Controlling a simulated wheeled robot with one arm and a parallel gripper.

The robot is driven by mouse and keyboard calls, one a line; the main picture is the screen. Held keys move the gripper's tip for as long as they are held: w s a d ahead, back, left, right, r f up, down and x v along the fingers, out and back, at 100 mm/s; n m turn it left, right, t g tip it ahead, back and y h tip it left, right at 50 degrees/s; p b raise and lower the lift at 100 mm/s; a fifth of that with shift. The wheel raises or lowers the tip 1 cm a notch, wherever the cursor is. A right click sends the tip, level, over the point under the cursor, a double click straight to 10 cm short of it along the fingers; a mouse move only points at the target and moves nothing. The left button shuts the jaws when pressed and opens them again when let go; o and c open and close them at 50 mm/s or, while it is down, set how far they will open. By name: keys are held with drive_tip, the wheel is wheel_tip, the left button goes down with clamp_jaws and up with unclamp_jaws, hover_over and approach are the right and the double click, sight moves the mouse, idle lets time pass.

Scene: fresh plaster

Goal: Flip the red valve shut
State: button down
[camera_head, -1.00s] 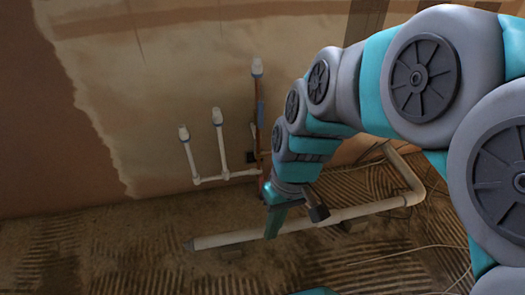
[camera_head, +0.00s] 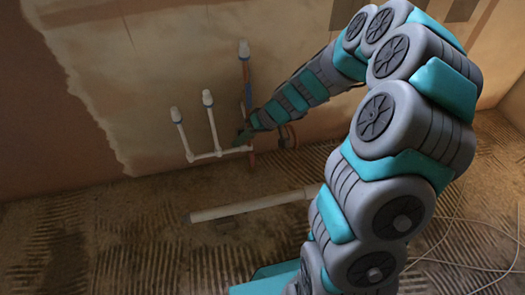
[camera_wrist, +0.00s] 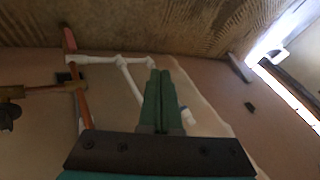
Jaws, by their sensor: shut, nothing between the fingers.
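My gripper (camera_head: 243,137) is in front of the wall, at the right end of the white pipework. In the wrist view its two green fingers (camera_wrist: 160,75) lie together, with nothing between them. A brass fitting (camera_wrist: 12,92), apparently the valve body, juts in at the left edge of the wrist view, on a branch off a reddish upright pipe (camera_wrist: 82,105). It is to the left of my fingers and apart from them. No red handle can be made out clearly. In the head view a small reddish part (camera_head: 291,137) shows beside my forearm; my arm partly hides that area.
White pipes (camera_head: 210,130) with capped ends stand against the plastered wall left of my gripper. A thick white pipe (camera_head: 250,206) lies on the ridged floor. Thin cables (camera_head: 450,225) lie on the floor at right. The left floor is clear.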

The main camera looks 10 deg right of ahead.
drive_tip(key=w+d+f+m+t+p, duration=0.1)
drive_tip(key=w+d+f+p, duration=0.1)
drive_tip(key=w+d+f, duration=0.3)
drive_tip(key=m+t+h+p, duration=0.1)
drive_tip(key=h, duration=0.1)
approach(252, 157)
drive_tip(key=d+r, duration=0.1)
drive_tip(key=d, duration=0.3)
drive_tip(key=shift+s+a+r, duration=0.1)
drive_tip(key=shift+s+r, duration=0.05)
drive_tip(key=shift+s, duration=0.1)
drive_tip(key=x, duration=1)
drive_tip(key=shift+w+a+r+b, duration=0.1)
drive_tip(key=shift+a+b, duration=0.15)
drive_tip(key=shift+b, duration=0.2)
